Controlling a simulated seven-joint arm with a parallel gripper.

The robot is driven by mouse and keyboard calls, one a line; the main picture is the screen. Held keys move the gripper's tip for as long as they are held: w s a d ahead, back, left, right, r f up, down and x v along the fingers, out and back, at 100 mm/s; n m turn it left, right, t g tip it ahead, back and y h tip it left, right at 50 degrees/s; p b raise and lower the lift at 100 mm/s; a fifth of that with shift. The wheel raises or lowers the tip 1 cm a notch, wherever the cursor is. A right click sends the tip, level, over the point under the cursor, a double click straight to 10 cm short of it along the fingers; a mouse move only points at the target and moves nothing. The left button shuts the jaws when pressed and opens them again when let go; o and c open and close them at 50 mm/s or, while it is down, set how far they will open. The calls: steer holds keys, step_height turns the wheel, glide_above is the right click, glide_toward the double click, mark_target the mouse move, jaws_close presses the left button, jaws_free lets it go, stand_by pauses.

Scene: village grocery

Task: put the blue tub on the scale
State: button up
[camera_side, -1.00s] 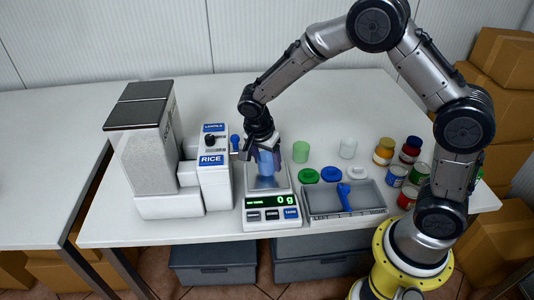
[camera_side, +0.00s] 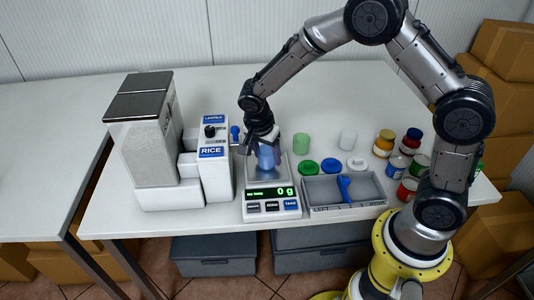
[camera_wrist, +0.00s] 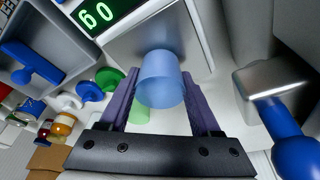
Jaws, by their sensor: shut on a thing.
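The blue tub (camera_side: 267,158) is a translucent blue cup. My gripper (camera_side: 262,147) is shut on it and holds it roughly upright over the metal pan of the scale (camera_side: 272,205). In the wrist view the tub (camera_wrist: 163,82) sits between my two purple fingers (camera_wrist: 160,98), with the pan behind it. The scale's green display reads 0 g in the side view. I cannot tell whether the tub's base touches the pan or hangs just above it.
The rice dispenser (camera_side: 213,165) with a blue-knobbed lever (camera_side: 234,130) stands close left of the scale. To the right are a grey tray (camera_side: 318,190) with a blue scoop (camera_side: 345,188), green (camera_side: 301,143) and white (camera_side: 348,139) tubs, lids, and several jars and cans.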

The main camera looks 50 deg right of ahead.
steer(key=shift+f, duration=0.25)
steer(key=o, duration=1.4)
step_height(320, 180, up, 8)
stand_by(0.4)
